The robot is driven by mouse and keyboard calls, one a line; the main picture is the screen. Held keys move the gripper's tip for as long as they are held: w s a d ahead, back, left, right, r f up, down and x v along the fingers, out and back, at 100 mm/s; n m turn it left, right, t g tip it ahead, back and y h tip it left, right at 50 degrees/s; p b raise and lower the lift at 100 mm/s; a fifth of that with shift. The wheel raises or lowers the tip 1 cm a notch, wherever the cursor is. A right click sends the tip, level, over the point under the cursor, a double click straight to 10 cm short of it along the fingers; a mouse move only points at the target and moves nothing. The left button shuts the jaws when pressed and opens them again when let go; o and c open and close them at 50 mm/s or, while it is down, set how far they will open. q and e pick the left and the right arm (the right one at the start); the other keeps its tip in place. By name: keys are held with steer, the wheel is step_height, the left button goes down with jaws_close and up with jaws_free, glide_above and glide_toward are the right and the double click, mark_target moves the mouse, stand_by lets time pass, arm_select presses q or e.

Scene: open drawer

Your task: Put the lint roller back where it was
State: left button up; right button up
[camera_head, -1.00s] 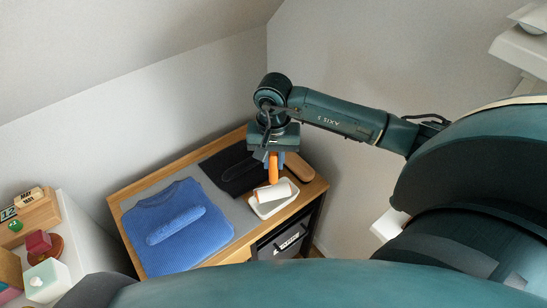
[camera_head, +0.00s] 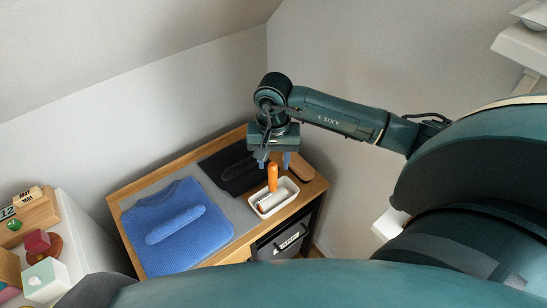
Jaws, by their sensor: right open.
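The lint roller has an orange handle (camera_head: 272,177) that stands up from the white tray (camera_head: 286,202). Its pale roller end (camera_head: 270,202) lies inside the tray. The tray is on the right part of the wooden dresser top. The fingers appear clear of the handle. My left gripper is not in view.
A blue sweater (camera_head: 172,241) lies on a grey mat (camera_head: 236,213) at left on the dresser. A dark folded garment (camera_head: 229,172) and a brown brush (camera_head: 300,170) lie behind the tray. Toys stand far left.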

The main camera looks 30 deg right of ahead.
step_height(320, 180, up, 6)
steer(key=shift+f+b, duration=0.25)
steer(key=shift+b, duration=0.25)
arm_select(q)
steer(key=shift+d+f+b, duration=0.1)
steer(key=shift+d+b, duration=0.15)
steer(key=shift+b, duration=0.05)
arm_select(e)
step_height(320, 180, up, 7)
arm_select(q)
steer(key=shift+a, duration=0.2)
